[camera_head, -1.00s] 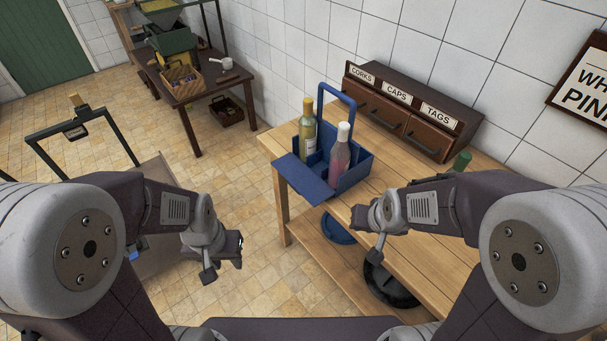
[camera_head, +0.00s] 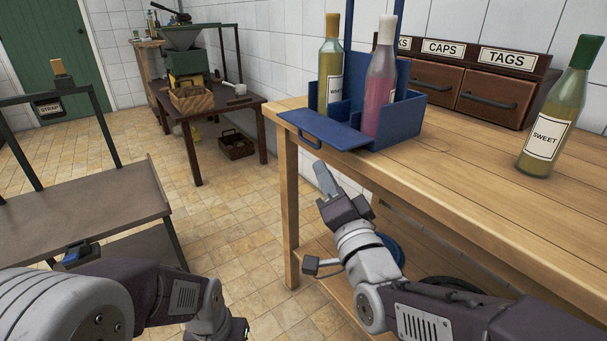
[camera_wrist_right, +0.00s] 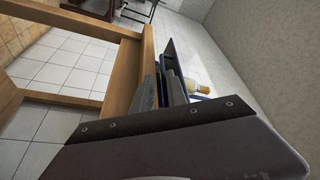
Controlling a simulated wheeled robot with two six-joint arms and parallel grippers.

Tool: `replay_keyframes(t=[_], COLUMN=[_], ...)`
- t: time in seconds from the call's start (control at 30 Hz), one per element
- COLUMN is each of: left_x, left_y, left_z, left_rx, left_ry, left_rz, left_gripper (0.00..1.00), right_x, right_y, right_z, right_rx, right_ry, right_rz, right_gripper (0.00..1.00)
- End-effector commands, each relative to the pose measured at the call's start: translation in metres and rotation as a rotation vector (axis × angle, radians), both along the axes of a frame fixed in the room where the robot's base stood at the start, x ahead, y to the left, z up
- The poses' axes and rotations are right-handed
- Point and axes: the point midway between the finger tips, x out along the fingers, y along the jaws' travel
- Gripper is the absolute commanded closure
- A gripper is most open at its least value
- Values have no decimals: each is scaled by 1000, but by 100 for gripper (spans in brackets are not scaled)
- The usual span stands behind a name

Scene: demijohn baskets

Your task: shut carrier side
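The blue carrier (camera_head: 402,118) stands at the left end of the wooden table. Its near left side (camera_head: 325,128) is folded down flat, sticking out past the table's edge, with a handle slot in it. A yellow-green bottle (camera_head: 330,75) and a pink bottle (camera_head: 379,85) stand upright in it. My right gripper (camera_head: 322,172) is below and in front of the lowered side, apart from it, fingers pointing up. Its fingers look together and empty; they also show in the right wrist view (camera_wrist_right: 165,88). My left gripper (camera_head: 236,328) is low at the bottom edge, its fingers mostly hidden.
The table (camera_head: 470,165) carries a "SWEET" bottle (camera_head: 553,115) at right and a drawer box (camera_head: 480,85) along the wall. A brown cart (camera_head: 85,205) stands at left. A dark table (camera_head: 215,110) is farther back. Floor between is clear.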

Motion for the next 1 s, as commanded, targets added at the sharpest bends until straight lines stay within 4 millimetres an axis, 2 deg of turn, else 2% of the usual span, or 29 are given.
replay_keyframes(t=[0.03,0.17,0.27,0.37,0.5,0.7,1.0], left_x=[0,0,0,0,0,0,0], left_y=[0,0,0,0,0,0,0], left_z=[-8,-4,-3,-2,-12,-16,-16], left_rx=[0,0,0,0,0,0,0], left_ry=[0,0,0,0,0,0,0], left_rz=[0,0,0,0,0,0,0], left_gripper=[64,64,64,64,64,64,64], right_x=[-1,-2,5,23,51,77,82], right_y=[1,2,4,10,19,29,30], right_z=[-5,0,2,5,9,15,18], right_rx=[7,11,10,8,10,8,7], right_ry=[-7,-11,-10,-9,-10,-8,-9], right_rz=[4,6,4,4,3,5,5], right_gripper=[82,82,82,82,82,82,82])
